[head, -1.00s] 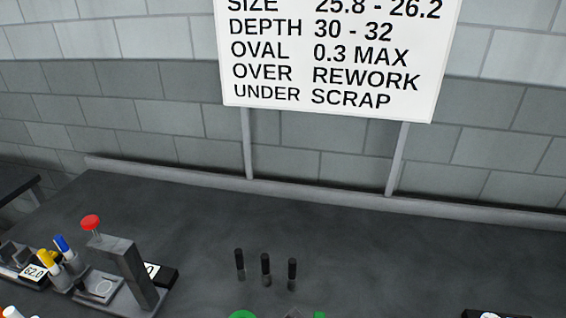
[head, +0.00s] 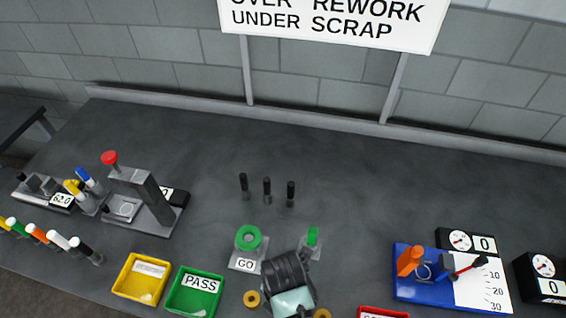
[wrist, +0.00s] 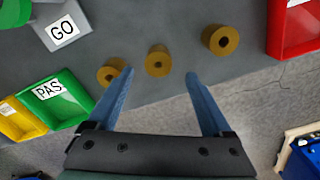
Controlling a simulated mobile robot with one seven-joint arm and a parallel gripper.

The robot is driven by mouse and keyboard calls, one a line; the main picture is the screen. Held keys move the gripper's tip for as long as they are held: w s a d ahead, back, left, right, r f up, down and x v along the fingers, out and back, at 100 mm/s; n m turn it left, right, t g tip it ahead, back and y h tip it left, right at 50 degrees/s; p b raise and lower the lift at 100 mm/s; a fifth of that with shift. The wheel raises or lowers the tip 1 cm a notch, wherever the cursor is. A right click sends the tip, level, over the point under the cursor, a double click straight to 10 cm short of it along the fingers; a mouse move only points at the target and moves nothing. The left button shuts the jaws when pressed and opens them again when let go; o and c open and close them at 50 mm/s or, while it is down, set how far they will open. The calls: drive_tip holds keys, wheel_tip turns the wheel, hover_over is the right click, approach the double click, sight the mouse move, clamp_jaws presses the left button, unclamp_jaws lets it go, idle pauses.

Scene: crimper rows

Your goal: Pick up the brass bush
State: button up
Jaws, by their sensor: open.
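Several brass rings that look like bushes lie near the front edge of the bench. The wrist view shows a left bush (wrist: 104,80), a middle bush (wrist: 150,68) and a right bush (wrist: 232,44). My gripper (wrist: 158,74) is open and empty, its blue fingers pointing toward them. In that view the middle bush appears between the fingertips, and the left fingertip overlaps the left bush. In the head view my gripper (head: 292,292) hides the middle bush, while the left bush (head: 246,299) and right bush (head: 322,314) show beside it.
A GO gauge block (head: 236,264) with a green ring stands behind the bushes. A green PASS tray (head: 181,308) and a yellow tray (head: 118,286) lie left, a red tray (head: 384,311) right. Upright black pins (head: 267,190) stand farther back. A blue gauge fixture (head: 410,290) is at right.

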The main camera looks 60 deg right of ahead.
drive_tip(key=shift+w+d+f+p, duration=0.15)
drive_tip(key=shift+f+p, duration=0.15)
drive_tip(key=shift+f, duration=1.05)
drive_tip(key=shift+s+d+f+p, duration=0.1)
drive_tip(key=shift+f+p, duration=0.15)
drive_tip(key=shift+f, duration=1.05)
drive_tip(key=shift+w, duration=0.1)
clamp_jaws()
